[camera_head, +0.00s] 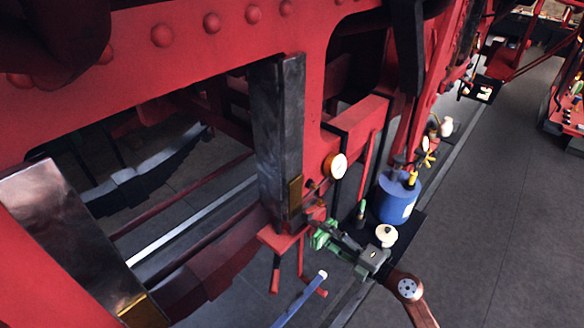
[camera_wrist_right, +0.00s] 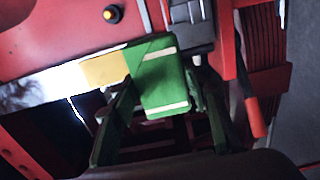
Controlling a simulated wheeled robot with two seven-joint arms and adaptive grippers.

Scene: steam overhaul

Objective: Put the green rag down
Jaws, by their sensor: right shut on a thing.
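The green rag (camera_wrist_right: 160,72) is a flat, folded piece with white stripes, held in the right wrist view between the dark fingers of my right gripper (camera_wrist_right: 165,98). In the head view the rag shows as a small green patch (camera_head: 321,237) at the fingertips. My right gripper (camera_head: 338,238), its arm coming in from the lower right, is shut on it beside the foot of the upright dark metal block (camera_head: 278,130). A small red bracket (camera_head: 280,240) is just left of the rag. I cannot tell whether the rag touches anything below. My left gripper is not in view.
The red engine frame (camera_head: 190,45) fills the left and top. A blue drum (camera_head: 397,200) stands to the right. A blue bar (camera_head: 300,300) rises in front. Grey floor (camera_head: 500,200) is open at the right.

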